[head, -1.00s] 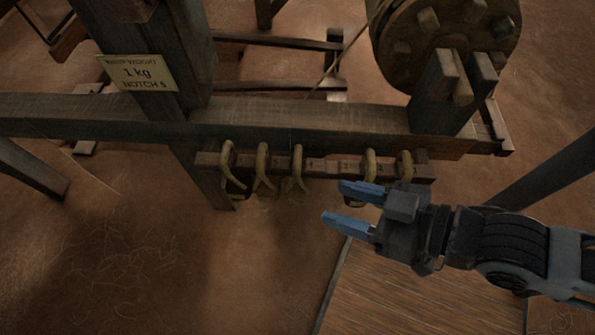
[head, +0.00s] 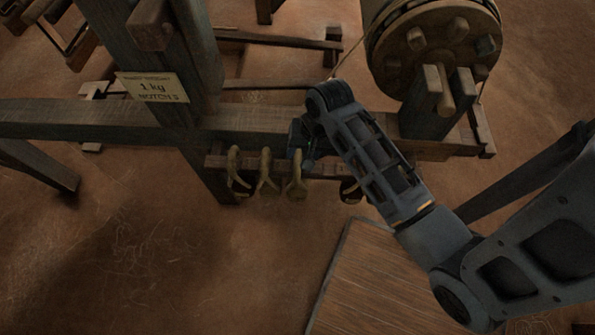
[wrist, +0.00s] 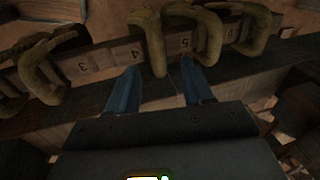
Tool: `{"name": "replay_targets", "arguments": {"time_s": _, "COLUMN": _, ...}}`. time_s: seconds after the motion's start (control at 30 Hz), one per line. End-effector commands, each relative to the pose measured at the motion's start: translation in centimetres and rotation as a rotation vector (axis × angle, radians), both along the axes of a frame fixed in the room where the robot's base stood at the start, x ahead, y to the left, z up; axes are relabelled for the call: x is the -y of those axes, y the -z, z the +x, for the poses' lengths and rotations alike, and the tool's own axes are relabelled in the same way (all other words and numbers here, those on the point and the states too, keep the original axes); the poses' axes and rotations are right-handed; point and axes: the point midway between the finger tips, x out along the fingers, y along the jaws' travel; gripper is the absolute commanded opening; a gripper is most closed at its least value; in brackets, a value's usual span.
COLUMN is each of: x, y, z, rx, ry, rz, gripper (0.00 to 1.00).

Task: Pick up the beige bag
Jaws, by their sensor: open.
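No plain bag shape stands out. Several beige, loop-shaped pieces (head: 266,174) hang side by side along a wooden rail (head: 322,166) in the head view; I cannot tell which is the beige bag or what hangs below each. The wrist view shows beige loops too, one (wrist: 155,42) just beyond and between my fingertips, others to the left (wrist: 38,72) and right (wrist: 257,32). My gripper (wrist: 160,76) is open with its two blue fingers apart, facing the rail and holding nothing. In the head view my gripper (head: 297,140) is mostly hidden behind my arm.
The rail carries numbers in the wrist view. A long loom beam (head: 90,118) runs behind it. A post bears a sign (head: 152,87) reading 1 kg, notch 5. A ridged wooden drum (head: 432,45) stands at right. A wooden board (head: 375,280) lies in front; the floor at front left is clear.

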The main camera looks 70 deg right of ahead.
Motion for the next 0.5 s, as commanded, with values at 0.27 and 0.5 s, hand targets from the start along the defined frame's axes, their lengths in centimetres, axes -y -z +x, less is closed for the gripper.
{"name": "replay_targets", "arguments": {"time_s": 0.27, "x": 1.2, "y": 0.5, "z": 0.6, "rx": -0.05, "ry": 0.05, "rz": 0.054, "gripper": 0.51}}
{"name": "replay_targets", "arguments": {"time_s": 0.5, "x": 1.1, "y": 2.8, "z": 1.0, "rx": -0.049, "ry": 0.048, "rz": 0.053, "gripper": 0.51}}
